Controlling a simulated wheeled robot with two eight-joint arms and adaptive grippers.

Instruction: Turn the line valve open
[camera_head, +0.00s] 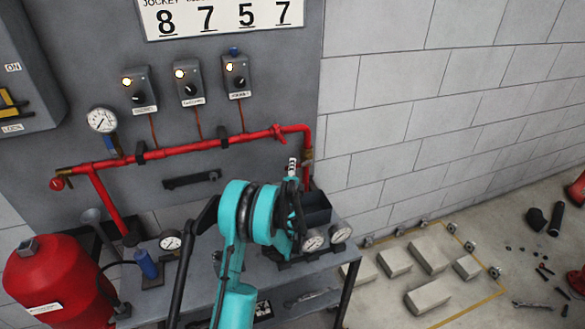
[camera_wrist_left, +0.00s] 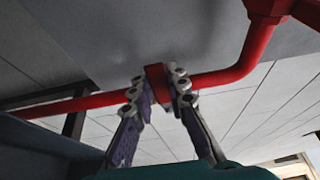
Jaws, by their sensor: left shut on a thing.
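The red pipe (camera_head: 220,143) runs across the grey panel and bends down at its right end. A small red handle (camera_head: 278,132) stands on it near the bend. My left gripper (camera_head: 293,168) is in front of the panel by the pipe's right end. In the left wrist view, its two fingers (camera_wrist_left: 160,88) are closed on a red part (camera_wrist_left: 155,78), which I take for the line valve's handle, with the red pipe (camera_wrist_left: 215,80) passing behind. How far the valve is turned cannot be told. My right gripper is not in view.
A steel table (camera_head: 225,289) with gauges (camera_head: 313,240) stands under the pipe. A red tank (camera_head: 58,285) is at the left. Three switch boxes (camera_head: 188,82) with lit lamps hang above. Stone blocks (camera_head: 428,255) lie on the floor at the right.

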